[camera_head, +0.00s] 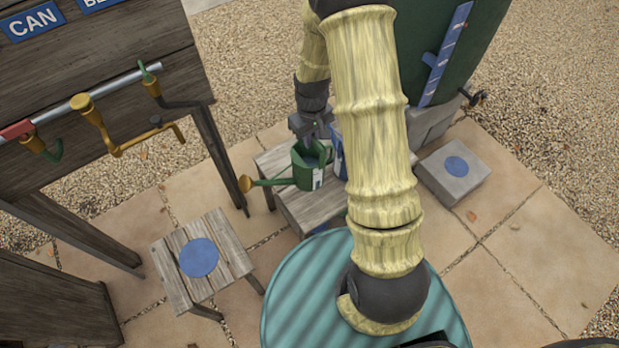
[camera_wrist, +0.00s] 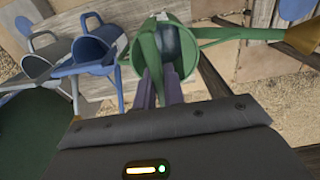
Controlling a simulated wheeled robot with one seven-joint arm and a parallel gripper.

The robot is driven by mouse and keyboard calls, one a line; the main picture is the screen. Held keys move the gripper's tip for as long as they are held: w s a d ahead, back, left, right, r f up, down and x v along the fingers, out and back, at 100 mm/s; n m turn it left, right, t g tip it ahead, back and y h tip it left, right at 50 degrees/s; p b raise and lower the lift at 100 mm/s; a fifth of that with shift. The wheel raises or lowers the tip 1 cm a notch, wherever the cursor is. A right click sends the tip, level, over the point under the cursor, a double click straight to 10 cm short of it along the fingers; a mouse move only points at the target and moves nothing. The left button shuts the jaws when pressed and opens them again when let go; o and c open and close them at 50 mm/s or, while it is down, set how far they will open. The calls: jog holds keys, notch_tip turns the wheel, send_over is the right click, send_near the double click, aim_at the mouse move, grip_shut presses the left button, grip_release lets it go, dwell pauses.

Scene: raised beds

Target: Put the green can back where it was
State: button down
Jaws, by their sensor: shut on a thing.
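The green can (camera_head: 311,177) is a watering can with a long spout ending in an orange-brown rose that points left in the head view. My gripper (camera_head: 310,128) is shut on it from behind, at its handle side. In the wrist view the green can (camera_wrist: 178,60) stands between and just beyond my fingers (camera_wrist: 160,92), its open top showing. It is over the wooden bench (camera_head: 315,207); I cannot tell whether it touches the top. A blue can (camera_head: 338,152) is right beside it, mostly hidden by my arm; it also shows in the wrist view (camera_wrist: 88,57).
A grey can (camera_wrist: 38,62) stands beyond the blue one. A wooden stool (camera_head: 172,272) with a blue disc (camera_head: 198,257) is left, a stone block (camera_head: 470,187) with a blue disc right. A tool rail (camera_head: 115,87) hangs at left, a dark green barrel (camera_head: 420,40) behind.

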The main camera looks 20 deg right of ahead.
aim_at(311, 153)
notch_tip(311, 153, down, 6)
jog(key=shift+r, duration=0.25)
jog(key=shift+f+b, duration=0.4)
jog(key=shift+f, duration=1.65)
jog(key=c, duration=1.5)
grip_release()
jog(key=shift+r, duration=0.1)
notch_tip(311, 153, up, 12)
jog(key=shift+r+p, duration=0.1)
jog(key=shift+p, duration=0.45)
